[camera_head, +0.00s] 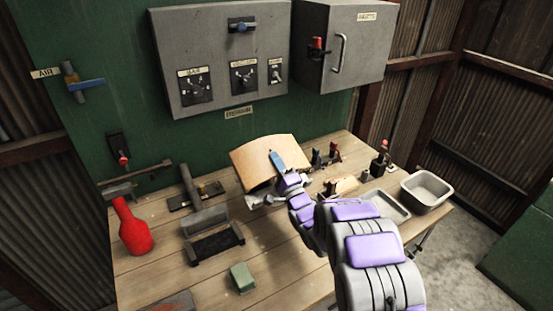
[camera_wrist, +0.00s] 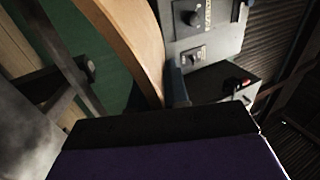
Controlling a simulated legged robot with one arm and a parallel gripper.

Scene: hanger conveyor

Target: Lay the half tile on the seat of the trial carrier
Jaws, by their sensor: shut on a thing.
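The half tile appears to be the tan, slightly curved panel (camera_head: 252,158), held tilted above the back middle of the bench. My gripper (camera_head: 276,165) is shut on its near edge, with one blue finger showing on the tile's face. In the wrist view the tile (camera_wrist: 128,30) rises as a curved tan edge beside the blue finger; the other finger is hidden. A dark grey frame with a raised back (camera_head: 212,240) stands on the bench, left of and nearer than the tile; it looks like the trial carrier. Its low, dark seat appears empty.
Small clamps (camera_head: 326,155) stand behind. Grey control boxes (camera_head: 220,95) hang above.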

